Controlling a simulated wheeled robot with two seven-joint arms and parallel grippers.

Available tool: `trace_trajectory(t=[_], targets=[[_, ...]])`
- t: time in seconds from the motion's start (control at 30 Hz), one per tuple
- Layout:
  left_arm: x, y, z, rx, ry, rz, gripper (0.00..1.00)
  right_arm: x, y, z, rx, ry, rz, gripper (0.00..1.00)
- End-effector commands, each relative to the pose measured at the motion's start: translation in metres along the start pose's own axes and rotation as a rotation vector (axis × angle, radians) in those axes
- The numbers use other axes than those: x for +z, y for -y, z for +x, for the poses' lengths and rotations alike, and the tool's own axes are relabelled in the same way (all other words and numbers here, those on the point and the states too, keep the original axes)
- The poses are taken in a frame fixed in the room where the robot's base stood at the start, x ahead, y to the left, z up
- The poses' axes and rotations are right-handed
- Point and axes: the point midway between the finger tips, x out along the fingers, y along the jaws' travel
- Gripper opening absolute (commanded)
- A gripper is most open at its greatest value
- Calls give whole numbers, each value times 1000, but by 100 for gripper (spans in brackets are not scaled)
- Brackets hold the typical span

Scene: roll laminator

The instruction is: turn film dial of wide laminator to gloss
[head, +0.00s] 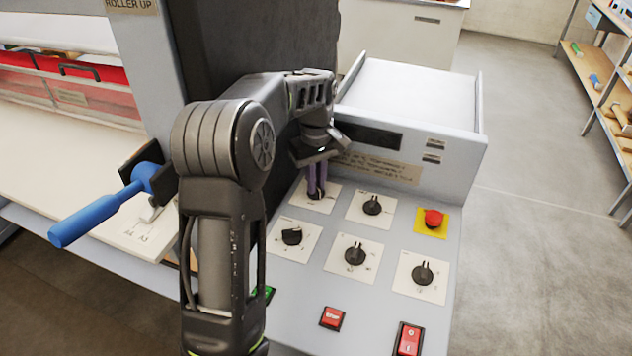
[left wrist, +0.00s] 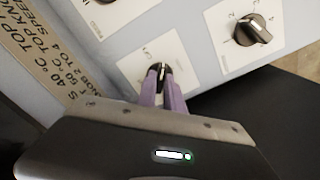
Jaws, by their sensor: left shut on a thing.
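The wide laminator's sloped grey control panel (head: 300,281) carries several black dials on white label plates. My left gripper (head: 317,188) reaches down from above to the far-left dial (head: 316,196). Its purple fingers are shut on that dial's knob, and they hide much of it in the head view. In the left wrist view the fingers (left wrist: 161,88) pinch the dial (left wrist: 161,70) from both sides, with a pale pointer line on its top. The label's print is too small to read, so I cannot tell the setting. My right gripper is out of view.
Other dials sit close by, one to the right (head: 372,205) and one nearer (head: 292,236). A red emergency button (head: 433,218), a red stop button (head: 332,317) and a red rocker switch (head: 409,339) are on the panel. A blue-handled lever (head: 100,216) sticks out at left.

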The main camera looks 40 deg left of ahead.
Motion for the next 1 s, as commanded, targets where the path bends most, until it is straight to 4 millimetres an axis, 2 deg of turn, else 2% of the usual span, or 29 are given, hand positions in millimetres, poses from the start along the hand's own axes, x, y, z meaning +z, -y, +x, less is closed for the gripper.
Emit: trace_trajectory(t=[0.6, 1.0], targets=[[0, 0, -1, 2, -2, 576, 0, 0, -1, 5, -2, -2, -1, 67], [0, 0, -1, 1, -2, 816, 0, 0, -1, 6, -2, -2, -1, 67]])
